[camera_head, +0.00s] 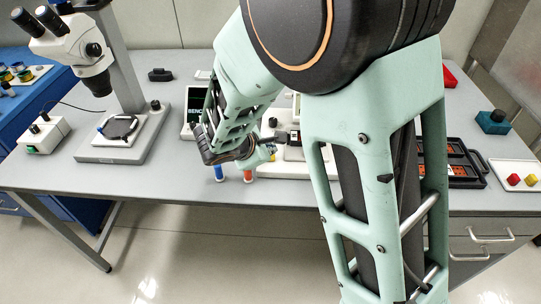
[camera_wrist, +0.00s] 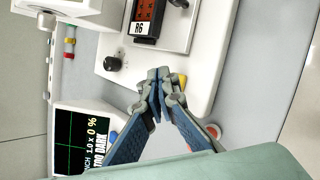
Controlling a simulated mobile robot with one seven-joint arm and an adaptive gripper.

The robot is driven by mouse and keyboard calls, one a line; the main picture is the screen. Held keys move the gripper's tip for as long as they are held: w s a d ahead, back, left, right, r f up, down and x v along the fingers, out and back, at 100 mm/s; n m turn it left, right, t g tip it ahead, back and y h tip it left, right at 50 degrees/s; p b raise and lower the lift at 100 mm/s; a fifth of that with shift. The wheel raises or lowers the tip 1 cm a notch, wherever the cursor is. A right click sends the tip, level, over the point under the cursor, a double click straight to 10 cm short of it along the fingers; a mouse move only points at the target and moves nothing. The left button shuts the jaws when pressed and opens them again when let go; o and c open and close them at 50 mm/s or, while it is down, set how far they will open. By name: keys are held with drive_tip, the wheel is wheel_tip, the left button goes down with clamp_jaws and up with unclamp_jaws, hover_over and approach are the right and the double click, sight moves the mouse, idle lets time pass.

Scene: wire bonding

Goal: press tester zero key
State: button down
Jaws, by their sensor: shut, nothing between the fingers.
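The tester appears to be the white machine (camera_wrist: 205,85) in the middle of the bench; its base (camera_head: 265,170) shows partly behind my arm in the head view. A yellow button (camera_wrist: 182,80) sits on its base edge, and a black knob (camera_wrist: 113,63) sits further left. I cannot read a label that marks the zero key. My gripper (camera_wrist: 160,76) is shut and empty, its tips over the base edge just left of the yellow button; contact cannot be told. In the head view my gripper (camera_head: 266,151) is small and partly hidden by my arm.
A dark display (camera_wrist: 82,143) stands left of my gripper in the wrist view. Blue and red-orange pieces (camera_head: 248,175) are at the bench's front edge. A microscope (camera_head: 75,45) stands left. A black tray (camera_head: 465,165) and a white tray (camera_head: 520,188) are right.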

drive_tip(key=shift+r, duration=0.1)
wheel_tip(320, 180, up, 5)
drive_tip(key=p, duration=0.3)
drive_tip(key=shift+p, duration=0.35)
idle(0.4)
